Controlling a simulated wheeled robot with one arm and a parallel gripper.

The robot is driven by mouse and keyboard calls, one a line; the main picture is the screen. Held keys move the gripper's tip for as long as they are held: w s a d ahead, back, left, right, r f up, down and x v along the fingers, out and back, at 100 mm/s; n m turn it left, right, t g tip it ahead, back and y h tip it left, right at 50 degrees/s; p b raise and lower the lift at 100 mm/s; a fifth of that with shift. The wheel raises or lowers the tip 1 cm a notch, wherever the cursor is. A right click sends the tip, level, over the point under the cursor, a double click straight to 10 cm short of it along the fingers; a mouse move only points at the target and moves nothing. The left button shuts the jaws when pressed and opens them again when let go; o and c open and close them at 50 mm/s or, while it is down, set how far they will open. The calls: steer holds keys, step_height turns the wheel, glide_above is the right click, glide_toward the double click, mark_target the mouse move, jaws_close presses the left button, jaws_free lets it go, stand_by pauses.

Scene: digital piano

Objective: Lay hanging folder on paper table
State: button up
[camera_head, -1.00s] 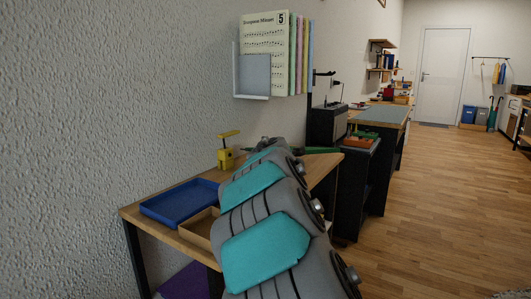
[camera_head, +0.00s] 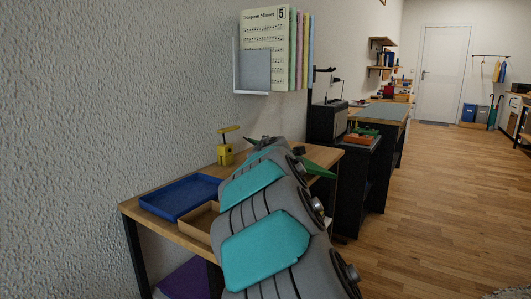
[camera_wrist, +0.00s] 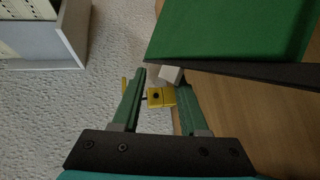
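The green hanging folder (camera_wrist: 235,30), with a dark edge strip and a small white block like a tab (camera_wrist: 172,75), fills the upper right of the wrist view. In the head view, a green piece (camera_head: 319,169) slants down near the wooden table's right edge. My gripper (camera_wrist: 161,80) has its two green fingers apart. The white block is near the right fingertip; I cannot tell whether they touch. The wooden table (camera_head: 185,237), probably the paper table, stands against the wall. My arm hides much of its top, so I cannot tell how the folder is supported.
A blue tray (camera_head: 180,197) and a brown tray (camera_head: 198,222) occupy the table's left part. A yellow device (camera_head: 226,154) stands near the wall; it also shows between the fingers (camera_wrist: 160,97). A wall rack (camera_head: 254,72) holds coloured sheets. Open floor lies right.

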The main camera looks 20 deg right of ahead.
steer(key=shift+s, duration=0.1)
steer(key=shift+v, duration=2.4)
steer(key=shift+s, duration=0.1)
steer(key=v, duration=0.7)
steer(key=shift+s, duration=0.3)
steer(key=shift+r, duration=0.15)
